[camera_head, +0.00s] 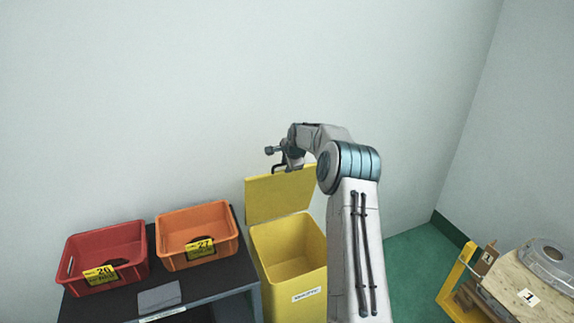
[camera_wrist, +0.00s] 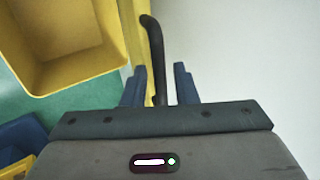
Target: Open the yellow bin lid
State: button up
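The yellow bin (camera_head: 290,250) stands right of the dark table, and its inside looks empty. Its yellow lid (camera_head: 278,198) is raised roughly upright at the back of the bin. In the wrist view the lid (camera_wrist: 132,35) shows edge-on, with a black bar handle (camera_wrist: 155,45) on its right side. The open bin (camera_wrist: 65,75) is at upper left there. My gripper (camera_wrist: 160,78) has its two fingers apart, with the lower end of the handle between them, nearer the left finger.
A red crate (camera_head: 82,247) and an orange crate (camera_head: 208,222) stand on the dark table (camera_head: 205,283), with a grey flat piece (camera_head: 159,298) in front. A yellow-framed stand with a casting (camera_head: 548,260) is at far right. The wall is close behind the lid.

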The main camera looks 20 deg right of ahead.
jog(key=b+v, duration=0.3)
jog(key=v, duration=1)
jog(key=shift+s+r, duration=0.2)
jog(key=shift+r, duration=0.05)
jog(key=shift+d, duration=0.1)
jog(key=s+a+r+n+g, duration=0.1)
jog(key=s+a+r+n, duration=0.35)
jog(key=s+a, duration=0.5)
jog(key=s+a+f+n+g, duration=0.1)
jog(key=s+n, duration=0.3)
jog(key=s, duration=0.7)
jog(key=s+a+f+n+g, duration=0.1)
jog(key=s+a+f+n, duration=0.2)
jog(key=s, duration=0.9)
jog(key=s+a+f+n, duration=0.2)
jog(key=s+a+n, duration=0.2)
jog(key=s, duration=0.8)
jog(key=shift+a+f+n+g, duration=0.25)
jog(key=shift+f+n+g, duration=0.15)
jog(key=shift+n, duration=0.65)
